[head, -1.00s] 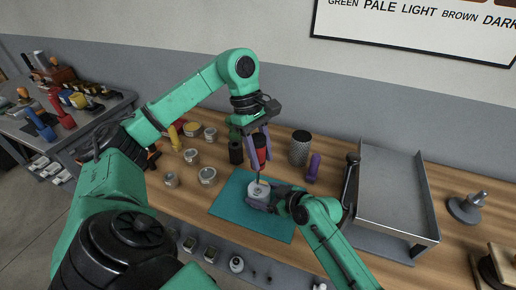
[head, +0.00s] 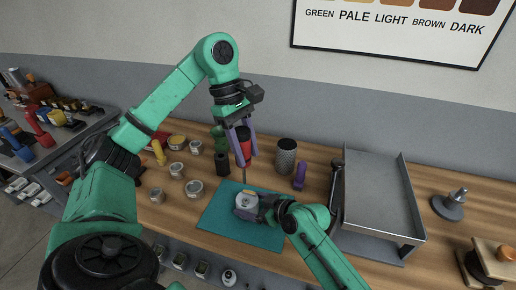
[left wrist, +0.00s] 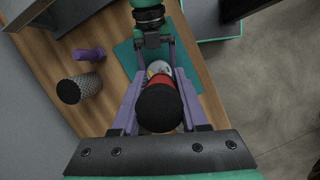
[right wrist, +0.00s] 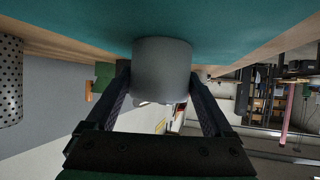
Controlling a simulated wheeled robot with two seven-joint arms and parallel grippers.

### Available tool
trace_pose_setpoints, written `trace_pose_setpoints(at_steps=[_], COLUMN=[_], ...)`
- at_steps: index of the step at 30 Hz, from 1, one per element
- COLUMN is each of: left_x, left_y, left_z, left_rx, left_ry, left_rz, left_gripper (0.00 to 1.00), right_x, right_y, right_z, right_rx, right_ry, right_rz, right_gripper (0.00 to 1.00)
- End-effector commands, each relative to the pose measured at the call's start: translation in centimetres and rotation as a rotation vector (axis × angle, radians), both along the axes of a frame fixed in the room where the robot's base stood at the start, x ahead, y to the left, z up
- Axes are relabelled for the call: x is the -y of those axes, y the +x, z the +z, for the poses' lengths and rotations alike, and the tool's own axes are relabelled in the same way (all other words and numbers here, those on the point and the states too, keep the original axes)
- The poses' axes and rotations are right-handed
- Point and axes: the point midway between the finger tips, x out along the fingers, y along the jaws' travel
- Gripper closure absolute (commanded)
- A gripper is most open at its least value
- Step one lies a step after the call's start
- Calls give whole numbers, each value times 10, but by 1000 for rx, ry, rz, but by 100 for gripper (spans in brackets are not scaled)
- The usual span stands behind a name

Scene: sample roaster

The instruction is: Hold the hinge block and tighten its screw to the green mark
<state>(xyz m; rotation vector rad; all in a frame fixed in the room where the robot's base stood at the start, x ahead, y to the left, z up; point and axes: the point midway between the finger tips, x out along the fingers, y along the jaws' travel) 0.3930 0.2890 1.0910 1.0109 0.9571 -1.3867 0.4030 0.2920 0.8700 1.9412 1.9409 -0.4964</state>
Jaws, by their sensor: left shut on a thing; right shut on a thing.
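The hinge block (head: 246,203), a pale grey piece, sits on the teal mat (head: 214,219). My right gripper (head: 262,208) is shut on it from the right side. In the right wrist view the block (right wrist: 162,70) is a grey rounded body between the fingers. My left gripper (head: 243,150) is shut on the red and black handle of a screwdriver (head: 243,145). The screwdriver is upright, its thin shaft pointing down above the block, with its tip seemingly clear of it. Its black handle end (left wrist: 160,106) hides much of the block in the left wrist view.
A dark perforated cylinder (head: 286,156) and a purple item (head: 299,177) stand right of the screwdriver. A large grey metal tray (head: 378,199) stands further right. Several round tins (head: 194,189) and a dark green and black item (head: 222,160) are to the left.

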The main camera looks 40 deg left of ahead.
Motion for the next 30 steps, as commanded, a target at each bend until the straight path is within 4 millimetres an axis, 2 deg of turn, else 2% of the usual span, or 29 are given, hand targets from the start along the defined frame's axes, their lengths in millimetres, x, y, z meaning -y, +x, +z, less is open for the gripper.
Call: trace_pose_setpoints(at_steps=[8,9,16,20,23,30], left_x=[0,0,0,0,0,0], left_y=[0,0,0,0,0,0], left_z=[0,0,0,0,0,0], left_rx=[0,0,0,0,0,0], left_ry=[0,0,0,0,0,0], left_rz=[0,0,0,0,0,0], left_gripper=[100,100,100,100,100,100], right_x=[0,0,0,9,26,83], right_y=[0,0,0,1,1,1], right_z=[1,1,1,4,13,44], right_rx=[0,0,0,1,2,2], right_ry=[1,1,1,1,1,-1], right_rz=[-1,-1,0,0,0,-2], right_gripper=[89,0,0,0,0,0])
